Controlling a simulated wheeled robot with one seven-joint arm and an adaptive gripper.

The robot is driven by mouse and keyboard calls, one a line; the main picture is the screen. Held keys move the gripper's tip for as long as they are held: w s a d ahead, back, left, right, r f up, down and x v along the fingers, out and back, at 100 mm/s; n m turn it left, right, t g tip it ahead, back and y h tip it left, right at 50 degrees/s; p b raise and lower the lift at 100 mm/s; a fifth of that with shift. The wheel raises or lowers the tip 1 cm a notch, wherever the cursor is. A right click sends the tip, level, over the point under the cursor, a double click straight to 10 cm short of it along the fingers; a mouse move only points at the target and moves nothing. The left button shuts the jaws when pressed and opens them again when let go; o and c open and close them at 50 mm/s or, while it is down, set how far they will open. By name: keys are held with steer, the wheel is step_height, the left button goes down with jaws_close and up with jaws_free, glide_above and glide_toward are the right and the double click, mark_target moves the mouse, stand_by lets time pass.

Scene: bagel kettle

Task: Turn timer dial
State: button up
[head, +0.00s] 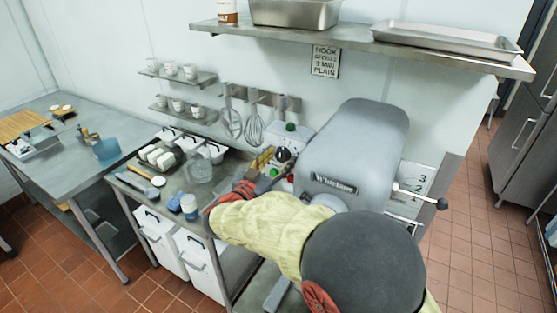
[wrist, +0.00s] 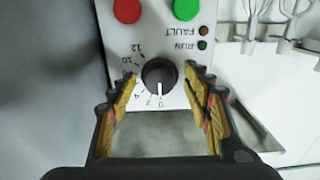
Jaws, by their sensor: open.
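The timer dial (wrist: 159,75) is a round black knob with a white pointer line, seen in the wrist view on a pale control panel (wrist: 160,42). The panel appears upside down there. The pointer is at the 0 mark, and the printed numbers run up to 12. My gripper (wrist: 160,78) is open, with one yellow-padded finger on each side of the dial. Gaps show between the fingers and the knob, so I see no contact. In the head view my gripper (head: 264,162) is at the panel beside the grey mixer (head: 352,150).
Red (wrist: 127,10) and green (wrist: 186,9) buttons and the FAULT and RUN lamps sit near the dial. Whisks (head: 254,128) hang on the wall behind.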

steer(key=shift+c, duration=1.2)
steer(key=shift+s+r, duration=0.1)
steer(key=c, duration=0.9)
steer(key=shift+c, duration=0.2)
